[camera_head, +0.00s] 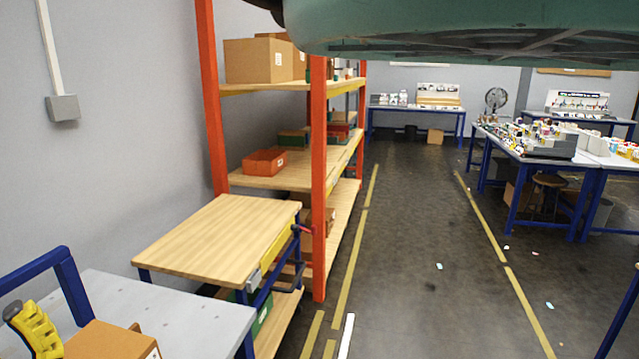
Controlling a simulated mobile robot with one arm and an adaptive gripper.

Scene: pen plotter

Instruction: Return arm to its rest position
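My gripper and its fingers do not show in the head view. A large teal shape with a ribbed underside (480,30) hangs close to the camera across the top right. I cannot tell what it is, or whether it is part of me. It hides what lies behind it.
An orange-framed shelf (318,180) with boxes and bins stands left of centre. A wooden-topped bench (215,240) is before it. A grey table (185,318) at lower left bears a cardboard box (110,342) and a yellow-handled tool (38,328). The middle aisle is mostly clear.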

